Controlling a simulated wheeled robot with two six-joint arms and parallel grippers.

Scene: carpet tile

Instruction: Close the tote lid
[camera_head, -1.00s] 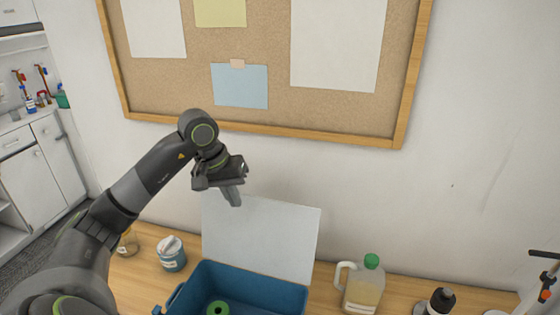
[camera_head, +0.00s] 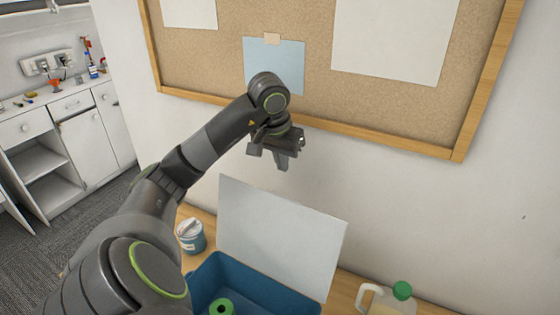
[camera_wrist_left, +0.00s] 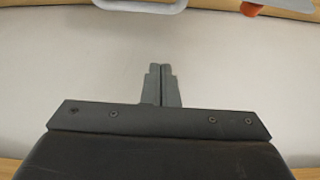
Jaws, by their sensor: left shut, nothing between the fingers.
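The blue tote (camera_head: 262,282) stands on the wooden table at the bottom of the head view. Its pale grey-white lid (camera_head: 280,236) stands up, open, along the tote's far side near the wall. A green ring-shaped thing (camera_head: 221,306) lies inside the tote. My left gripper (camera_head: 282,163) is above the lid's upper edge, apart from it in the head view, with its fingers pointing down. In the left wrist view the two fingers (camera_wrist_left: 162,85) are together with nothing between them, over a pale surface. My right gripper is in neither view.
A blue-and-white jar (camera_head: 190,236) stands left of the tote. A jug with a green cap (camera_head: 401,290) stands to its right. A corkboard (camera_head: 310,75) hangs on the wall behind my left gripper. White cabinets (camera_head: 85,130) stand at the left.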

